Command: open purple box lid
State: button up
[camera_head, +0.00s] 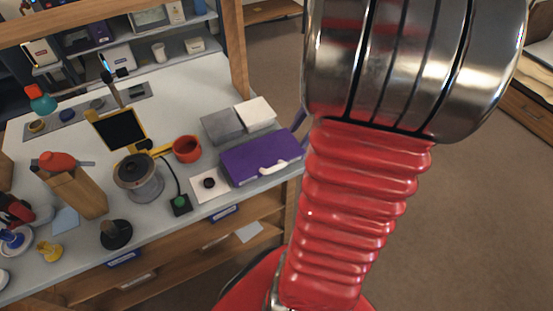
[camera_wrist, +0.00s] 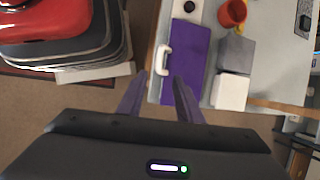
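The purple box (camera_head: 250,160) lies at the right front corner of the workbench, its lid flat and shut. A white handle (camera_head: 280,167) sits along its front edge. In the wrist view the purple box (camera_wrist: 190,50) is beyond my fingertips, with the white handle (camera_wrist: 163,60) on its left side. My gripper (camera_wrist: 160,77) is open and empty; its two purple fingers are apart, pointing toward the handle end of the box. I cannot tell whether a finger touches the box. In the head view my red arm hides most of the gripper.
A grey block (camera_head: 222,125) and a white block (camera_head: 255,112) stand behind the box. A red cup (camera_head: 187,148), a white pad with a black knob (camera_head: 209,185) and a green button (camera_head: 180,203) are left of it. A wooden post (camera_head: 232,50) rises behind. Floor is open on the right.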

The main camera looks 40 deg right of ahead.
aim_at(276, 166)
jog(key=shift+f, duration=0.1)
jog(key=x, duration=1.3)
jog(key=shift+a+f, duration=0.2)
jog(key=shift+f, duration=0.1)
grip_shut()
dwell(0.3)
